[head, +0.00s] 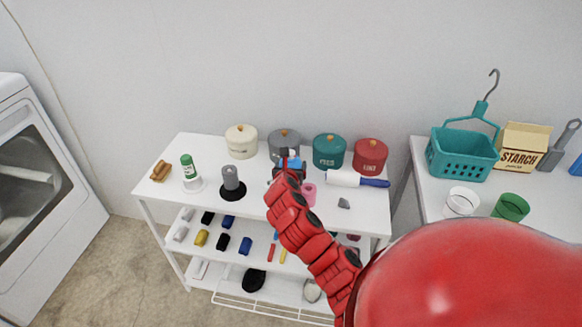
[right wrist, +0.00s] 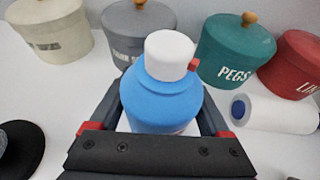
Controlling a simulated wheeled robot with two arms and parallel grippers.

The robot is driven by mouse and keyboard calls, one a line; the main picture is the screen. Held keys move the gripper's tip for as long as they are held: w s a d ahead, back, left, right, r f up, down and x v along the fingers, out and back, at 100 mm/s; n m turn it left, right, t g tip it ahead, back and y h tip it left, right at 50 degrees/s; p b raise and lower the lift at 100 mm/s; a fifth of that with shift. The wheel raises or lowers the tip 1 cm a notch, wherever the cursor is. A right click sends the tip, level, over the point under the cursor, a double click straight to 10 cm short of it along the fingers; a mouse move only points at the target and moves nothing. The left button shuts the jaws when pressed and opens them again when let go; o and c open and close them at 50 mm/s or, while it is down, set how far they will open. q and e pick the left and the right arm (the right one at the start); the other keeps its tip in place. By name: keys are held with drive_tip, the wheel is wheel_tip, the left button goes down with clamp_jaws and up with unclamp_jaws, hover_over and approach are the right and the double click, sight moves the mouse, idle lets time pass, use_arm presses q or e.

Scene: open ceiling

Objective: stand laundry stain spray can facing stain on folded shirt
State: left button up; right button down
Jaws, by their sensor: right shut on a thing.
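The laundry stain spray can is blue with a white cap; it shows in the right wrist view (right wrist: 160,98) and partly in the head view (head: 294,161). A small red nozzle on its cap points to the right in the right wrist view. My right gripper (head: 289,172) is shut around the can's body, over the top shelf of the white rack. The can looks upright; I cannot tell whether its base touches the shelf. I cannot make out a folded shirt or a stain in either view. My left gripper is not in view.
Cream, grey, teal and red lidded pots (head: 370,156) line the back of the white rack (head: 215,150). A lint roller (head: 343,178), grey spool (head: 230,177), green-and-white bottle (head: 188,168), brush (head: 160,171) and pink item (head: 309,192) stand around. A second table (head: 425,150) holds a teal basket (head: 463,155).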

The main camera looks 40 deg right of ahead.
drive_tip(key=shift+f, duration=0.1)
unclamp_jaws()
